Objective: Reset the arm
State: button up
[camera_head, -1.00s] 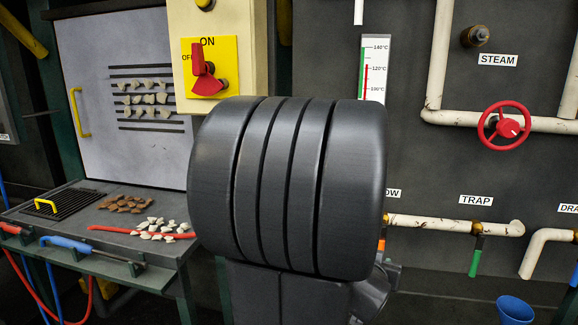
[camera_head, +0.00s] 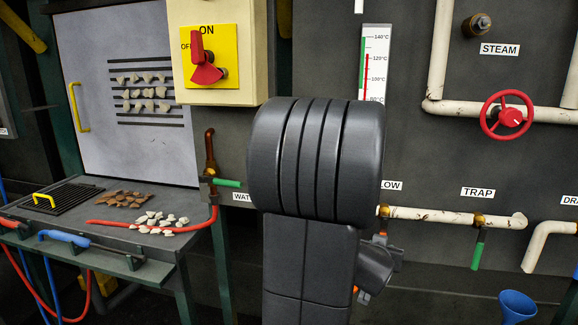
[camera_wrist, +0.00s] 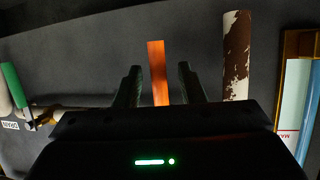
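My own arm (camera_head: 315,165) stands in the middle of the head view, its dark rounded links covering part of the wall behind. My gripper is mostly hidden behind the arm in that view. In the wrist view my gripper (camera_wrist: 160,84) shows two dark fingers set apart. An orange strip (camera_wrist: 158,72) shows between the fingers, with a gap on each side. I see nothing held.
A switch box (camera_head: 212,60) with a red handle is at upper left. A bench (camera_head: 90,235) with stones stands below it. White pipes, a red handwheel (camera_head: 508,116) and a green TRAP valve handle (camera_head: 478,250) are at right. A blue funnel (camera_head: 517,306) is at lower right.

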jog(key=shift+x, duration=0.95)
jog(key=shift+s+d+r+p, duration=0.15)
jog(key=shift+s+p, duration=0.05)
jog(key=shift+p, duration=0.25)
jog(key=shift+s+d+n+h+p, duration=0.2)
jog(key=shift+d+n+h+p, duration=0.3)
jog(key=shift+n, duration=0.2)
